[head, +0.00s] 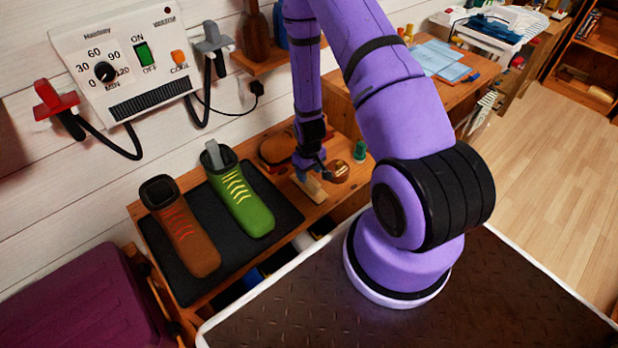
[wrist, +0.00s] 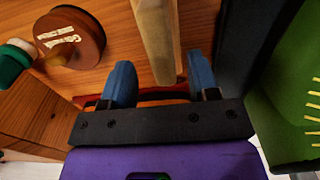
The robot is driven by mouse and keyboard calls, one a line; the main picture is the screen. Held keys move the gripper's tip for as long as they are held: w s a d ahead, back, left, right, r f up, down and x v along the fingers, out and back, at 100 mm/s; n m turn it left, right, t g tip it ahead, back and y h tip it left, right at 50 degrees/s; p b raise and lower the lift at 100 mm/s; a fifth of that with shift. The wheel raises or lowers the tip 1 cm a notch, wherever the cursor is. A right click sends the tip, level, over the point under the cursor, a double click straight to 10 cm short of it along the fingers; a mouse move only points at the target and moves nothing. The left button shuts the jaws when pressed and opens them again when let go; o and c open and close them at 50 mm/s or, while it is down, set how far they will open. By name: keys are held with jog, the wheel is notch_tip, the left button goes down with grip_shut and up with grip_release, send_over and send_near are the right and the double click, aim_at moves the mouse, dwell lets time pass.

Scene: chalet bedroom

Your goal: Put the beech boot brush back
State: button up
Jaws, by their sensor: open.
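A pale wooden piece, which looks like the beech boot brush (head: 313,187), lies on the wooden bench top (head: 291,190) to the right of the black mat. My gripper (head: 309,174) is low over it. In the wrist view the pale wood (wrist: 156,38) runs down between the two blue fingertips of my gripper (wrist: 161,80), with a gap visible on each side. The gripper is open and holds nothing. Its bristles cannot be made out, and part of it is hidden by the gripper in the head view.
A round brown tin (wrist: 72,36) and a green-capped item (wrist: 14,62) stand close left in the wrist view. A shelf (head: 262,64) holds bottle-like items above.

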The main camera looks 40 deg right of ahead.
notch_tip(320, 180, up, 8)
dwell(0.5)
notch_tip(320, 180, up, 15)
jog(key=t, duration=0.1)
send_over(309, 177)
jog(key=w+a, duration=0.2)
jog(key=w, duration=0.1)
jog(key=s+a+r+t, duration=0.1)
jog(key=a+r, duration=0.1)
jog(key=r, duration=0.5)
jog(key=s+a+r+t, duration=0.1)
jog(key=s+r, duration=0.1)
jog(key=r, duration=0.5)
jog(key=s+a+r+t, duration=0.1)
jog(key=s+a+r, duration=0.2)
jog(key=s+r, duration=0.6)
jog(key=s+a+r+t, duration=0.1)
jog(key=s+a+r, duration=0.1)
jog(key=s+r, duration=0.7)
jog(key=shift+s+a, duration=0.25)
jog(key=shift+a, duration=0.15)
